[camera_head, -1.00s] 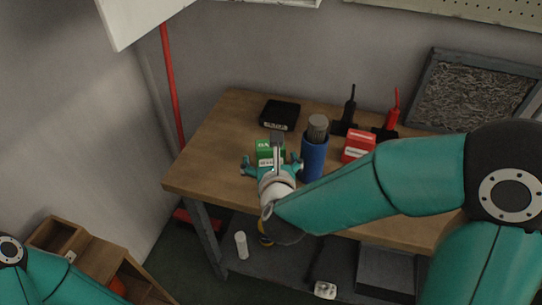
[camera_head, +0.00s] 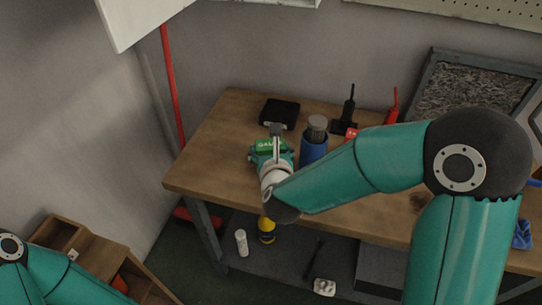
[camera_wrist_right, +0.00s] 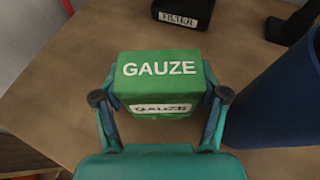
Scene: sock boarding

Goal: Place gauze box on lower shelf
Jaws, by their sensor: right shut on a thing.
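The green gauze box (camera_wrist_right: 160,68) sits on the wooden tabletop in the right wrist view, with "GAUZE" on its top and on a white front label. It also shows in the head view (camera_head: 268,145), partly hidden by my gripper. My right gripper (camera_wrist_right: 160,104) is shut on the gauze box, one finger on each side. The lower shelf (camera_head: 285,258) is under the table and holds several things. My left gripper is out of the picture; only part of the left arm shows at the lower left.
A white bottle (camera_head: 241,242), a yellow bottle (camera_head: 266,231) and a small white item (camera_head: 324,287) are on the lower shelf. A wooden cabinet (camera_head: 88,253) stands left.

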